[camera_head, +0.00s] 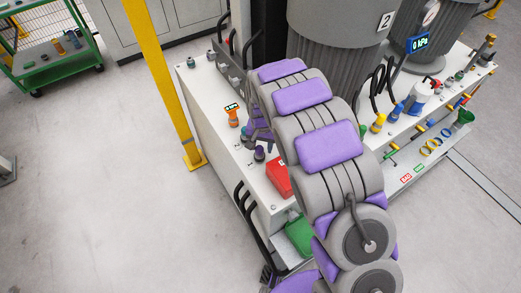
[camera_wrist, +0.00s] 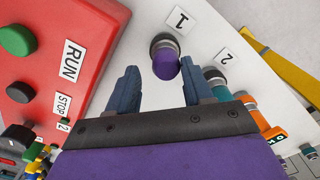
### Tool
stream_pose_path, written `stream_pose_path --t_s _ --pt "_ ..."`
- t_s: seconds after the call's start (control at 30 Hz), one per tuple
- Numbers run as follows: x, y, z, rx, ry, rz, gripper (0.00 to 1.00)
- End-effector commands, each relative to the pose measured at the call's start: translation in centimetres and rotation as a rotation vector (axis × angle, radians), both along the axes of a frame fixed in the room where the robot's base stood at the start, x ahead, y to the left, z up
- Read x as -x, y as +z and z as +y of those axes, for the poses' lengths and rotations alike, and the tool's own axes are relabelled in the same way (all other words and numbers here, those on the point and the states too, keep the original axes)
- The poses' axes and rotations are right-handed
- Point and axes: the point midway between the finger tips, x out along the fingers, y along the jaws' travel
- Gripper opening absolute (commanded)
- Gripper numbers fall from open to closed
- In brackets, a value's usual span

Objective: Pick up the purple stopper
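The purple stopper (camera_wrist: 165,62) sits in a dark round fitting beside the label "1" on the white surface in the wrist view. In the head view the purple stopper (camera_head: 259,154) shows small and dark, next to the red box. My gripper (camera_wrist: 161,80) is open, with one dark blue finger to each side of the stopper's near end in the picture. Nothing is between the fingers that I can see being gripped; contact is not visible. In the head view my gripper (camera_head: 258,132) is partly hidden by my arm.
A red box (camera_wrist: 60,50) with green and black buttons stands left of the stopper. A teal fitting (camera_wrist: 216,82) by label "2" and an orange device (camera_wrist: 262,122) lie close on the right. A yellow post (camera_head: 164,80) rises beside the white cabinet (camera_head: 208,105).

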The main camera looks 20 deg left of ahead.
Motion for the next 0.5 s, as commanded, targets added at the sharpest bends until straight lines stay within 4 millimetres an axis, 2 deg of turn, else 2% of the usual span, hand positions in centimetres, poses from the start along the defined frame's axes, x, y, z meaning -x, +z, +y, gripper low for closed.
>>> stream_pose_path --t_s 0.07,0.5 --pt "0.01 -0.11 0.26 0.003 0.001 0.000 0.43" --pt "-0.01 -0.17 0.39 0.002 0.001 0.000 0.01"
